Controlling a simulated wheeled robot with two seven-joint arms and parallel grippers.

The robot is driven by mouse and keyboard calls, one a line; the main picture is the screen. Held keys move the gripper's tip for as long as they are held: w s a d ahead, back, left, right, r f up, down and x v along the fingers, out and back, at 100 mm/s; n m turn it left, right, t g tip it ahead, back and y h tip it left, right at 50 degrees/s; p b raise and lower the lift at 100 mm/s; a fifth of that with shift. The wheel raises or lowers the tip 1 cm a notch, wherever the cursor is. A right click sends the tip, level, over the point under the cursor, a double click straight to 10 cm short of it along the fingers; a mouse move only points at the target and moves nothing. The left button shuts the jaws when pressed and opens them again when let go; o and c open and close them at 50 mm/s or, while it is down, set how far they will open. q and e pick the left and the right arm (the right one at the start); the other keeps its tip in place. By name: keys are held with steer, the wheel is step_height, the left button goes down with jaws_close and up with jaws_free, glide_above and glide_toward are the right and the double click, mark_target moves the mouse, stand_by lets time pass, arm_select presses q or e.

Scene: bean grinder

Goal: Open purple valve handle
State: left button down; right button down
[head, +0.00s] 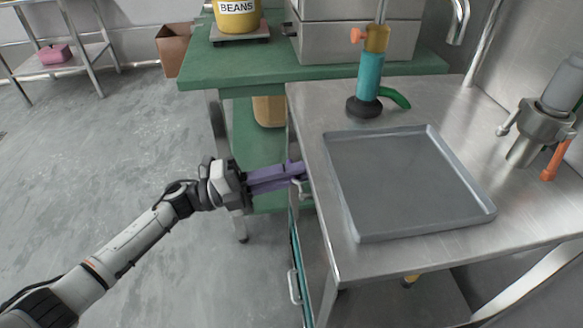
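My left gripper (272,178) reaches in from the left to the left edge of the steel table (400,252). Purple bar-like parts run from its wrist to a small pale metal piece at that edge. I cannot tell where my fingers end and the purple valve handle (294,168) begins, nor whether the fingers are closed on it. My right gripper is not in view.
A grey tray (405,180) lies on the steel table. Behind it stands a teal cylinder (369,75) with a green handle (396,97). A metal device (540,125) is at the right. A green table (270,72) holds a yellow beans container (237,18).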

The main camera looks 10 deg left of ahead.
arm_select(q)
steer(key=shift+f, duration=0.2)
stand_by(0.3)
steer(key=c, duration=1.8)
jaws_free()
steer(key=shift+a, duration=0.1)
steer(key=v, duration=1)
steer(key=shift+s, duration=0.1)
